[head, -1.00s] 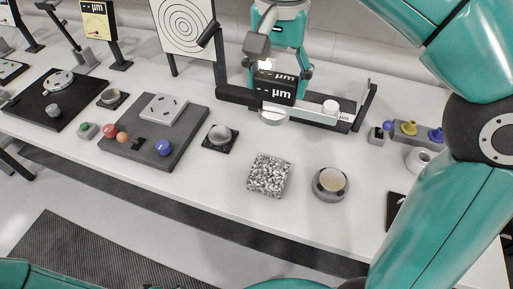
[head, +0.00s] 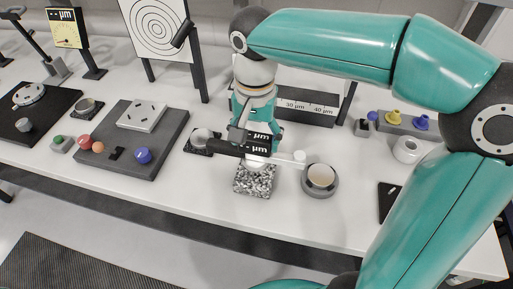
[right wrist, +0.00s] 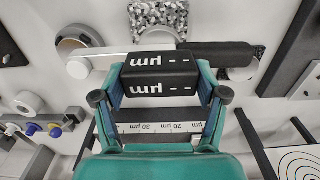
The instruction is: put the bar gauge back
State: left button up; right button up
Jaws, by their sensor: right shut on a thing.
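The bar gauge has a black box marked "-- µm" (head: 258,144), a dark handle (head: 225,148) on the left and a pale rod with a white knob (head: 299,157) on the right. My right gripper (head: 256,134) is shut on its black box and holds it level above the speckled block (head: 254,181), which it partly hides. In the right wrist view the gauge (right wrist: 160,72) lies across between the fingers (right wrist: 160,94). A scaled rest (head: 305,110) with µm marks stands behind my gripper, partly hidden; its scale also shows in the right wrist view (right wrist: 160,127). My left gripper is out of view.
A round cup (head: 320,178) stands close under the rod's right end. A mirror mount (head: 202,139) is near the handle. A grey board (head: 131,143) with coloured balls lies left. A target board (head: 157,27) stands behind. The table front between them is clear.

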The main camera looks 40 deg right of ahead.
aim_at(255, 150)
jog(key=shift+f, duration=1.85)
jog(key=shift+f, duration=0.2)
jog(key=o, duration=1.6)
jog(key=shift+r, duration=0.1)
